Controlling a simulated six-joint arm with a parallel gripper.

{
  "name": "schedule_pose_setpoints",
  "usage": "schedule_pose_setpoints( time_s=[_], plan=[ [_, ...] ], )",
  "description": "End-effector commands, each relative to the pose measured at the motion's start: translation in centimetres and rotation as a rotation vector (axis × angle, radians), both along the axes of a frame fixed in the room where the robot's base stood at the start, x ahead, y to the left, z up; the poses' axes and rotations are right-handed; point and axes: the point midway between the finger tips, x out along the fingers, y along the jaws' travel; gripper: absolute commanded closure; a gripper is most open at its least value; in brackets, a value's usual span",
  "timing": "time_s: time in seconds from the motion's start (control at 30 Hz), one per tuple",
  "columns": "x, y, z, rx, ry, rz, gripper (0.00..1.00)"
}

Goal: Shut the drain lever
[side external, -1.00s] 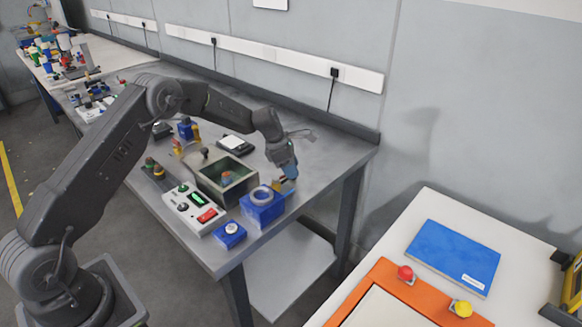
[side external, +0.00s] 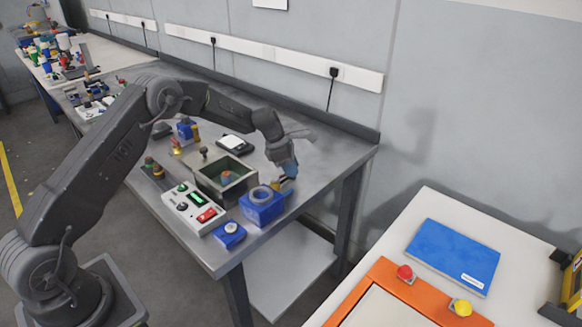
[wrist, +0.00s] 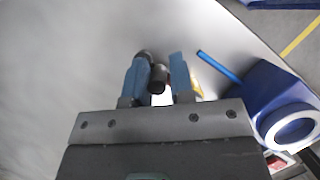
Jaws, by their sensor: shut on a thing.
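My gripper (side external: 285,182) is low over the table, right beside the blue box with the pale ring (side external: 262,207). In the wrist view its two blue fingers (wrist: 159,80) stand on either side of a dark cylindrical handle (wrist: 157,77), which I take to be the drain lever; it lies close to the left finger. The gripper is shut on this handle. A small yellow part shows behind the right finger in the wrist view. The lever's base and pivot are hidden, so its exact angle cannot be told.
An open dark green-grey tank (side external: 226,180) stands left of the blue box. A control panel (side external: 193,207) and a small blue button box (side external: 229,235) sit in front. A blue rod (wrist: 218,66) juts from the blue box towards my fingers. The table's right edge is close.

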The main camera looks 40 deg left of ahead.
Motion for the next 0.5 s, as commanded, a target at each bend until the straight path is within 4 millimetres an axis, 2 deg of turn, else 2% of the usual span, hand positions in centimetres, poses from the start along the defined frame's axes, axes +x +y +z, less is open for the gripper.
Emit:
schedule_pose_setpoints(
  time_s=[0.27,0.5],
  plan=[
    [0.04,0.09,0.06,0.007,-0.006,-0.046,1.00],
    [-0.16,-0.55,0.05,0.007,-0.005,-0.162,1.00]
  ],
)
